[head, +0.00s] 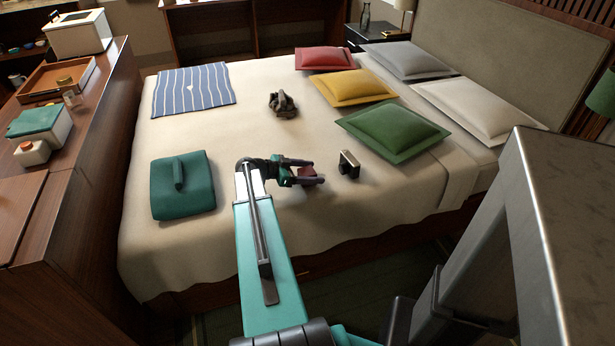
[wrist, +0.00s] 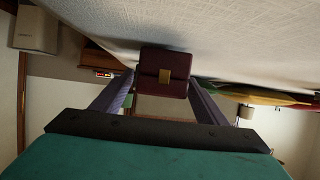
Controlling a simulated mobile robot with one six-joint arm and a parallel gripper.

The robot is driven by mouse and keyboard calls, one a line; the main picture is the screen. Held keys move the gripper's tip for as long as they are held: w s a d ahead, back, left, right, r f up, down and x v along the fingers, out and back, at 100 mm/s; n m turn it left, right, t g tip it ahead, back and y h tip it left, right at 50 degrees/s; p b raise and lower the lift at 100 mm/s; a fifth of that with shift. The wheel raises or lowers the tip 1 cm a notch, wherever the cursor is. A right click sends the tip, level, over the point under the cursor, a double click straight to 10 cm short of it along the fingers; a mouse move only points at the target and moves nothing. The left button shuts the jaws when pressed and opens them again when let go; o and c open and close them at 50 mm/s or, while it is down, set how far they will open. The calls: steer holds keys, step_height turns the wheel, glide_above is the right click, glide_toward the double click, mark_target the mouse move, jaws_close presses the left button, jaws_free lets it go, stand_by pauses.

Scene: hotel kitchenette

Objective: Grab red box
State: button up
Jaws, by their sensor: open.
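The small dark red box (head: 306,171) lies on the bed near its front edge, between the two fingers of my gripper (head: 315,172). In the wrist view the box (wrist: 163,70) is a dark maroon block with a gold square on its face, straight ahead between the fingers. My gripper (wrist: 162,88) is open, with one finger on each side of the box. I cannot tell whether either finger touches it. The fingers hide part of the box in the head view.
A small dark object with a pale face (head: 348,165) stands just right of the fingertips. A folded teal item (head: 183,188) lies to the left, a brown crumpled item (head: 282,104) behind. Red (head: 325,58), yellow (head: 355,86) and green (head: 392,131) cushions lie farther back.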

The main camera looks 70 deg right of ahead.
steer(key=shift+x, duration=1.2)
steer(key=c, duration=1.2)
